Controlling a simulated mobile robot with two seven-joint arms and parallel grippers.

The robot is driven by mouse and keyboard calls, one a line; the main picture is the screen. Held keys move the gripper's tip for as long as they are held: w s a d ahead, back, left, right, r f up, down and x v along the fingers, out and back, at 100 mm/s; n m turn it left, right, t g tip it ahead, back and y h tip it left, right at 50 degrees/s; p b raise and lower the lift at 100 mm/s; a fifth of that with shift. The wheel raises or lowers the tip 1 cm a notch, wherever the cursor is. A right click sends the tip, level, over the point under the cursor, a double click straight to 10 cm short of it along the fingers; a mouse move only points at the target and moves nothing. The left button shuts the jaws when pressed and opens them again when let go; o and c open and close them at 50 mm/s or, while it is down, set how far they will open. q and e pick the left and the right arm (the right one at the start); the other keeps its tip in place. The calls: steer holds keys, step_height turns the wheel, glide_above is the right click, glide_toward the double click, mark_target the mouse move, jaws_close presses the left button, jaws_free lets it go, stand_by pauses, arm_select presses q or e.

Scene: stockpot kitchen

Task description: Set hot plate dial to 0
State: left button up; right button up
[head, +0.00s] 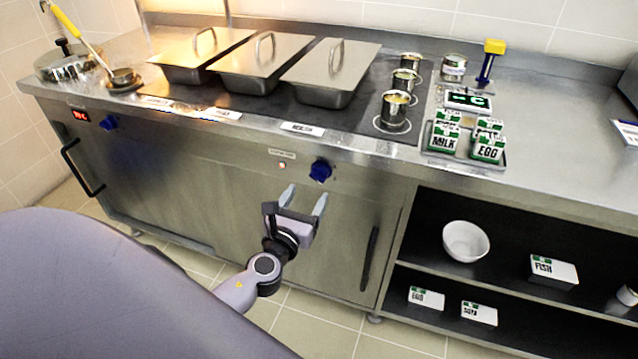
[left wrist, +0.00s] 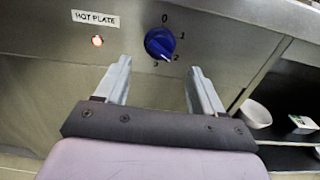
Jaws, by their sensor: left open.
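The blue hot plate dial (head: 320,170) is on the front panel below the counter. My left gripper (head: 304,197) is open and empty, in front of the panel and below the dial. In the left wrist view its fingers (left wrist: 158,68) point toward the dial, apart from it. My right gripper is not in view.
Another blue knob (head: 109,122) is at the panel's far left, beside a red display (head: 80,116). Cans (head: 395,108), lidded pans (head: 330,73) and a tray of cartons (head: 463,152) stand on the counter. Open shelves with a white bowl (head: 466,241) are at the right.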

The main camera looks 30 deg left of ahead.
mark_target(316, 181)
arm_select(q)
steer(key=shift+x, duration=3.35)
steer(key=c, duration=1)
